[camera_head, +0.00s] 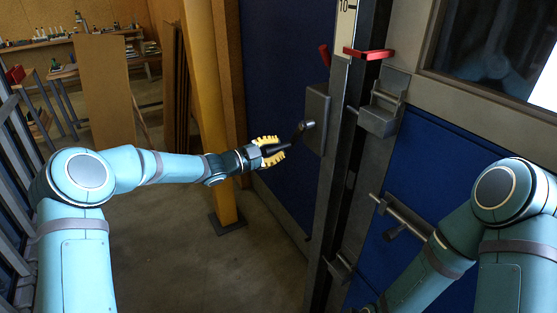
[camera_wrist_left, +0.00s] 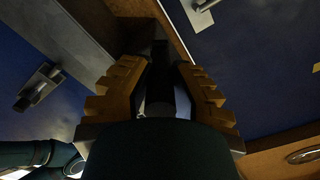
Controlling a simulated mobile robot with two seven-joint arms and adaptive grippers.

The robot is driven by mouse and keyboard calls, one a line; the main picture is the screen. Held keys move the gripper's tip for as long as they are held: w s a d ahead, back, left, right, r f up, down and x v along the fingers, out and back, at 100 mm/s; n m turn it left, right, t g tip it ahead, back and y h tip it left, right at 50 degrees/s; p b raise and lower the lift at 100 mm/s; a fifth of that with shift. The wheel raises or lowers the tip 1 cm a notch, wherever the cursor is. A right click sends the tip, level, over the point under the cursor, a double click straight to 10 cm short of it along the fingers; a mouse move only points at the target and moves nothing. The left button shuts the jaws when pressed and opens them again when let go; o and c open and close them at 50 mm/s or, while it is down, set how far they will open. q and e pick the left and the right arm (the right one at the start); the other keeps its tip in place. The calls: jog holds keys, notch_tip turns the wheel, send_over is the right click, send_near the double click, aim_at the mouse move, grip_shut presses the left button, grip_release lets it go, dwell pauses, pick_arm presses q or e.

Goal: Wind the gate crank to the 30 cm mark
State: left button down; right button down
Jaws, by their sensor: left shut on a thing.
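The gate crank (camera_head: 302,129) is a dark arm on a grey gearbox plate (camera_head: 317,112) on the gate post. My left gripper (camera_head: 270,151), with yellow toothed fingers, is shut on the crank's handle, left of the plate. In the left wrist view the dark handle (camera_wrist_left: 160,85) stands between the fingers of the left gripper (camera_wrist_left: 160,75). A pale scale strip (camera_head: 345,22) with a 10 mark runs up the post and is cut off at the top. A red bracket (camera_head: 370,53) crosses the post below it. My right gripper is out of view.
A yellow column (camera_head: 208,100) stands behind my left forearm. A blue panel with a bar handle (camera_head: 405,215) and a grey latch box (camera_head: 380,115) lie right of the post. A workbench (camera_head: 60,42) and leaning boards are at the back left. The floor below the gripper is clear.

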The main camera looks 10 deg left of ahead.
pick_arm(q)
jog(key=shift+w+a+r+m, duration=0.15)
jog(key=shift+w+r+m, duration=0.15)
jog(key=shift+r+m, duration=0.15)
jog(key=c, duration=0.8)
grip_release()
jog(key=shift+f, duration=0.15)
jog(key=shift+s+a, duration=0.15)
jog(key=v, duration=1.1)
jog(key=shift+s+a, duration=0.2)
jog(key=shift+a, duration=0.05)
